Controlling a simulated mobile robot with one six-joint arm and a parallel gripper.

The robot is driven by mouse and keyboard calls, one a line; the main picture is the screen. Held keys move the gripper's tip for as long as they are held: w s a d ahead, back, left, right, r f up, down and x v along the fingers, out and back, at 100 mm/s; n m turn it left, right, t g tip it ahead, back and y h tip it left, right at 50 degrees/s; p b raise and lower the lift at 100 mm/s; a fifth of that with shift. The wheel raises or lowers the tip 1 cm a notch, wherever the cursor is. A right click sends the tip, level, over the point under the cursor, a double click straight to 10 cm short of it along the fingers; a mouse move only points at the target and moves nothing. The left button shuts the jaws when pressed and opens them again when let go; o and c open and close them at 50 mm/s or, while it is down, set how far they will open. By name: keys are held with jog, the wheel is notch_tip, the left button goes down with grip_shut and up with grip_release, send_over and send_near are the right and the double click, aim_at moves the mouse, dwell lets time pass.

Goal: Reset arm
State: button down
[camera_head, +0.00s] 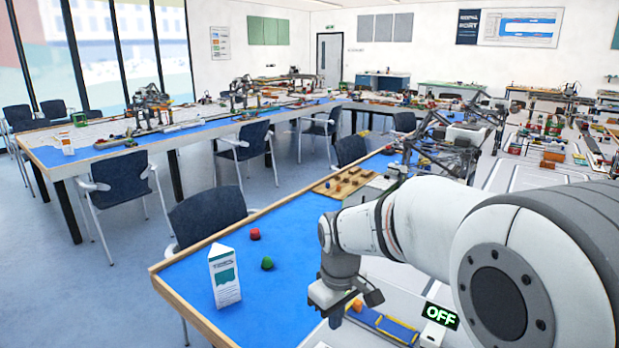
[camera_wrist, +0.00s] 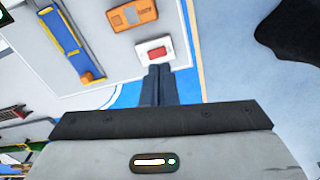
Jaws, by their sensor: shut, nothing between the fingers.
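My arm comes in from the right of the head view and bends down over the near table. My gripper (camera_head: 338,318) hangs low beside the table's front part, close to the blue and yellow bar. In the wrist view my gripper's two dark fingers (camera_wrist: 157,84) are together and hold nothing. A white box with a red button (camera_wrist: 155,51) shows just beyond the fingertips; I cannot tell whether they touch it.
A blue and yellow bar (camera_head: 392,326) with an orange knob lies beside an OFF sign (camera_head: 440,316). A white carton (camera_head: 225,277), a red piece (camera_head: 255,234) and a green piece (camera_head: 267,263) stand on the blue mat (camera_head: 300,225). An orange device (camera_wrist: 132,14) lies near the box.

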jog(key=s+d+r+m+t, duration=0.25)
jog(key=s+d+m, duration=0.65)
jog(key=s, duration=0.7)
jog(key=w+a+f+n+g+b, duration=0.1)
jog(key=w+a+f+n, duration=0.1)
jog(key=w+a+n, duration=0.35)
jog(key=w+a+f+n+h+b, duration=0.1)
jog(key=w+a+f+n, duration=0.15)
jog(key=w, duration=0.65)
jog(key=w+a+f+n+g, duration=0.1)
jog(key=w+a+f+n, duration=0.15)
jog(key=w+a, duration=0.4)
jog(key=shift+n, duration=0.45)
jog(key=w+d+f, duration=0.1)
jog(key=f, duration=0.3)
jog(key=d+f, duration=0.1)
jog(key=f, duration=0.3)
jog(key=w+d+f, duration=0.1)
jog(key=f, duration=0.3)
jog(key=shift+w+f+b, duration=0.35)
jog(key=shift+b, duration=0.05)
